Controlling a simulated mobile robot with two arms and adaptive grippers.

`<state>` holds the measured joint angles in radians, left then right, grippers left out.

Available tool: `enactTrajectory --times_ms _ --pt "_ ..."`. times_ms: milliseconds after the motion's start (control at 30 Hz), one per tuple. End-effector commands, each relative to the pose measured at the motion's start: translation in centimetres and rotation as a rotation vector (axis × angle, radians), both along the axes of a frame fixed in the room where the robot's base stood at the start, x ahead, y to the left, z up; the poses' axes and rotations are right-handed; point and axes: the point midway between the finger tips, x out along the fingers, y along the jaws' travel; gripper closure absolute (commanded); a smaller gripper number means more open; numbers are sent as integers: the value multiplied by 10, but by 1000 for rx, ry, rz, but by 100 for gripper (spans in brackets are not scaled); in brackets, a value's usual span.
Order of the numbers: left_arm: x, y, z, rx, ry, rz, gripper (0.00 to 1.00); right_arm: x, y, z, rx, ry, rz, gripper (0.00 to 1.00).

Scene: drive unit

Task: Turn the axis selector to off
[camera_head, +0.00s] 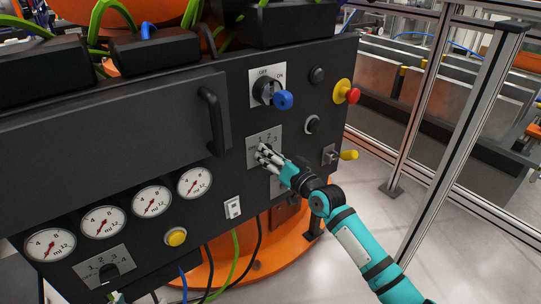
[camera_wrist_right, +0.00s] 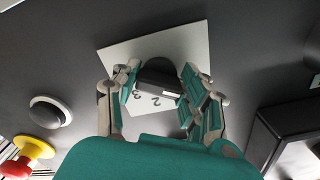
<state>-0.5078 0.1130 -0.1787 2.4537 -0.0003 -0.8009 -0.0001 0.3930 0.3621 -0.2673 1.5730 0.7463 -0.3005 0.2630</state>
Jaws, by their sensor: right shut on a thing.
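The selector on a light plate (camera_head: 276,132) marked 1, 2, 3 sits on the dark front panel, under the OFF/ON switch. My right gripper (camera_head: 266,157) reaches it from the lower right and covers its knob in the head view. In the right wrist view the black knob (camera_wrist_right: 160,76) has a raised bar and a white mark. The fingers of my right gripper (camera_wrist_right: 160,92) are shut on it from both sides. The figures 2 and 3 show upside down beside it. The off mark is not readable there. A small teal piece at the head view's bottom edge may be my left gripper; its fingers are unclear.
A drawer-like handle (camera_head: 213,122) juts out to the left. A metal-framed fence stands right.

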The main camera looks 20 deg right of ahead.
Motion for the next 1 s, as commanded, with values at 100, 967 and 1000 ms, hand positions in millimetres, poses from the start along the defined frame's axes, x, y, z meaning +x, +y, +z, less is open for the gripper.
enactTrajectory --times_ms 100,967,1000 --pt "-2 1 -2 3 13 1 33 -1 1 -3 -25 -1 2 89" --pt "-2 2 -3 5 20 4 33 0 0 -1 -38 -10 1 33" --pt "-2 2 -3 6 18 4 33 0 0 -1 -37 -11 0 33"
